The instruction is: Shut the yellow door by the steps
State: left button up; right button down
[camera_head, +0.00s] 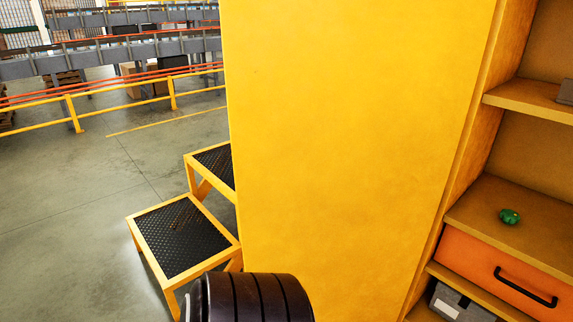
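The yellow door (345,150) is a large flat panel filling the middle of the head view. It stands open, with the inside of the yellow cabinet (522,150) exposed to its right. The steps (185,237), with yellow frames and black ribbed treads, stand to the left of the door, and the door partly hides them. A dark, ribbed, rounded part of my own arm shows at the bottom, in front of the door's lower left. Neither of my grippers shows, and I cannot tell whether the arm touches the door.
The cabinet holds a green knob-like object (509,216) on a shelf above an orange drawer (500,266) with a black handle. A grey bin (458,303) sits below. Yellow railings (125,88) and conveyors (120,50) stand far left. The grey floor left of the steps is clear.

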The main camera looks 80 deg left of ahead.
aim_at(346, 118)
jog(key=k+j+z, duration=0.25)
jog(key=k+j, duration=0.4)
jog(key=j, duration=0.25)
jog(key=k+j+z, duration=0.2)
jog(key=k+j, duration=0.5)
jog(key=i+j, duration=0.1)
jog(key=j, duration=0.55)
jog(key=i+j+z, duration=0.1)
jog(key=j, duration=0.55)
jog(key=i+j, duration=0.15)
jog(key=j, duration=0.55)
